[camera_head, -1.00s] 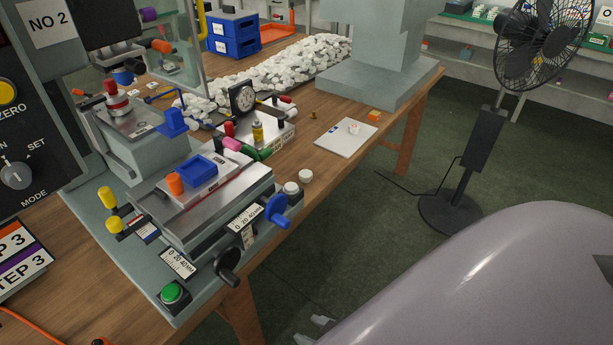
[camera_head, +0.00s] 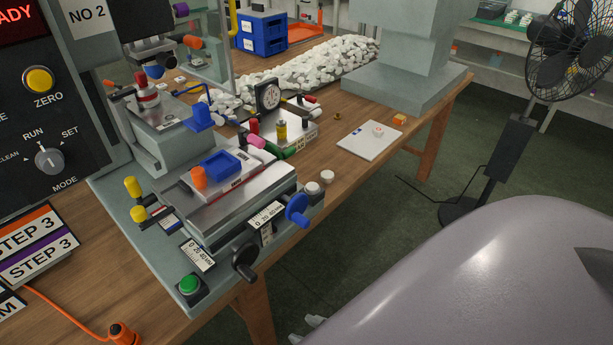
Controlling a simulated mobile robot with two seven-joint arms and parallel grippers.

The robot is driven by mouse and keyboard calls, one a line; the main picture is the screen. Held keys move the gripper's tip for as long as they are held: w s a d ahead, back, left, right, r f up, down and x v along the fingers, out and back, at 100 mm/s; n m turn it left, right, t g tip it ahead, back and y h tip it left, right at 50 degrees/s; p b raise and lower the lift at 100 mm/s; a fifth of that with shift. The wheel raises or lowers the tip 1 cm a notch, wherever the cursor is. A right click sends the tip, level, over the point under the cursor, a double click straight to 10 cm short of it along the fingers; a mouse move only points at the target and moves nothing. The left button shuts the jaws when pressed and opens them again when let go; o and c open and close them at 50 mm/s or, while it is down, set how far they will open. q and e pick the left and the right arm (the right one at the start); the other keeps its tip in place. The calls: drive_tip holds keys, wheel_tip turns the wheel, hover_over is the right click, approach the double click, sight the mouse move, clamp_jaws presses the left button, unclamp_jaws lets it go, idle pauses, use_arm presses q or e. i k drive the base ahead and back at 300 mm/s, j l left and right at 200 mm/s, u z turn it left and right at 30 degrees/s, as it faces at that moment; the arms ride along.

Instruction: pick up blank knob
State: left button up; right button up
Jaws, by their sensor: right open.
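A small white round blank knob (camera_head: 327,176) sits at the table's front edge, just right of the pad printer. A second white round piece (camera_head: 312,188) is close beside it, at the printer's corner by the blue handwheel. Another white knob with an orange-red mark (camera_head: 378,130) lies on a white plate further back. My right gripper (camera_head: 306,327) shows only as small grey fingertips at the bottom edge, below and well apart from the knobs. It is open; most of it is hidden by my large grey arm. My left gripper is out of view.
The pad printer (camera_head: 215,205) fills the left of the table, with a blue handwheel (camera_head: 297,210) and black crank (camera_head: 244,262) sticking out at its front. A heap of white pieces (camera_head: 320,72) lies behind. A black fan (camera_head: 570,50) stands right of the table.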

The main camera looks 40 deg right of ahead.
sight(327, 176)
drive_tip(key=l+u, duration=0.55)
drive_tip(key=k+l+u, duration=0.1)
drive_tip(key=l, duration=0.35)
drive_tip(key=k+l+u, duration=0.15)
drive_tip(key=l, duration=0.25)
drive_tip(key=k+l, duration=0.1)
drive_tip(key=l, duration=0.3)
drive_tip(key=k+l, duration=0.1)
drive_tip(key=l, duration=0.3)
drive_tip(key=k+l+u, duration=0.1)
drive_tip(key=l, duration=0.25)
drive_tip(key=k+l, duration=0.1)
drive_tip(key=l, duration=0.3)
drive_tip(key=k+l, duration=0.15)
drive_tip(key=l, duration=0.25)
drive_tip(key=k+l+u, duration=0.1)
drive_tip(key=l, duration=0.25)
drive_tip(key=i+l, duration=0.1)
drive_tip(key=l, duration=0.4)
drive_tip(key=i+l, duration=0.15)
drive_tip(key=l, duration=0.3)
